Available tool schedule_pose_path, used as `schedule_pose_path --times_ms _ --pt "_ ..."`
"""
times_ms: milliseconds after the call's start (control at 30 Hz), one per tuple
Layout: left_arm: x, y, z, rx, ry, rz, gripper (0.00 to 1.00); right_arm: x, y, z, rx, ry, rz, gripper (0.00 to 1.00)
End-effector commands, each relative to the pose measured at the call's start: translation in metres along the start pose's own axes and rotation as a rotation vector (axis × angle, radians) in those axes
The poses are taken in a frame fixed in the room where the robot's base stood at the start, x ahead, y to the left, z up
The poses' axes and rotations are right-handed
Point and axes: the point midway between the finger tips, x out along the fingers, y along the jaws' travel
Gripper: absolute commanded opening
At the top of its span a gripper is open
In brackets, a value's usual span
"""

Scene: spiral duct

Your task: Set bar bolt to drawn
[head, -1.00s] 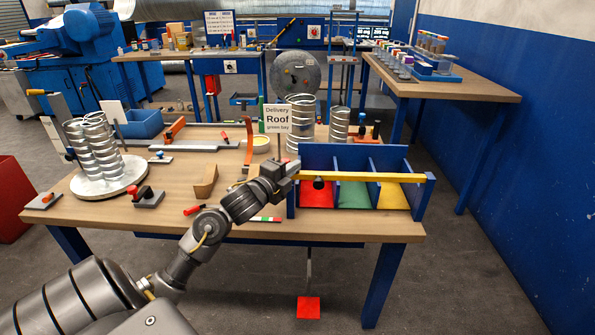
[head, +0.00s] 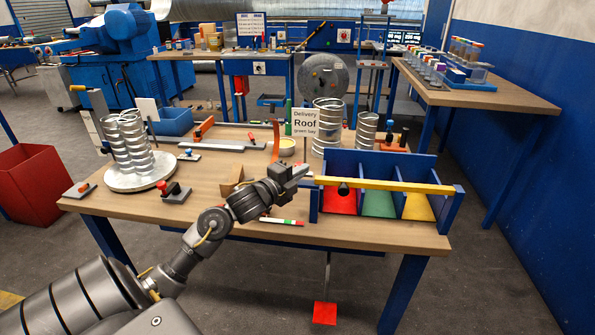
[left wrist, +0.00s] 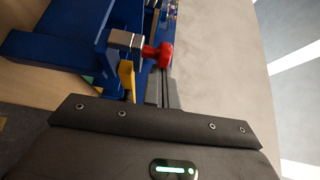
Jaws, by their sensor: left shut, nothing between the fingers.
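A yellow bar (head: 390,186) lies across the front of a blue three-bay bin (head: 458,212), over bays with red, green and yellow floors. A dark knob (head: 343,188) sits near its left end. I take this bar to be the bar bolt. My left gripper (head: 303,169) is shut and empty, just left of the bar's left end; whether it touches is unclear. In the left wrist view, the shut fingers (left wrist: 166,92) are beside part of the yellow bar (left wrist: 127,77), a grey block (left wrist: 125,40) and a red knob (left wrist: 159,55). My right gripper is not in view.
The bin stands at the right of a wooden table (head: 380,235). Spiral ducts (head: 327,125) and a sign (head: 305,122) stand behind it. More ducts (head: 130,150) stand on a round plate at left. A red tag (head: 325,313) hangs below the table's front edge.

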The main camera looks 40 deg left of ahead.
Motion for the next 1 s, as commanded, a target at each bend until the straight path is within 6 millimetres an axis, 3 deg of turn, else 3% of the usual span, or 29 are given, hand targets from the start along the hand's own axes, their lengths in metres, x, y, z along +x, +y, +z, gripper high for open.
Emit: schedule_pose_path --times_ms 267,500,800,1000 --pt "0.000 -0.001 -0.002 -0.001 -0.005 -0.003 0.00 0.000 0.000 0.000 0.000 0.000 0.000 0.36" --pt "0.006 -0.001 -0.036 -0.003 -0.008 -0.005 0.00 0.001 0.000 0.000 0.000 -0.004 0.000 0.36" --pt "-0.062 0.001 -0.033 0.003 -0.011 0.000 0.00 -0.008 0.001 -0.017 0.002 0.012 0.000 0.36" --pt "-0.087 0.000 -0.034 0.001 -0.011 -0.001 0.00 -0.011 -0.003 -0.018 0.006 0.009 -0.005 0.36"
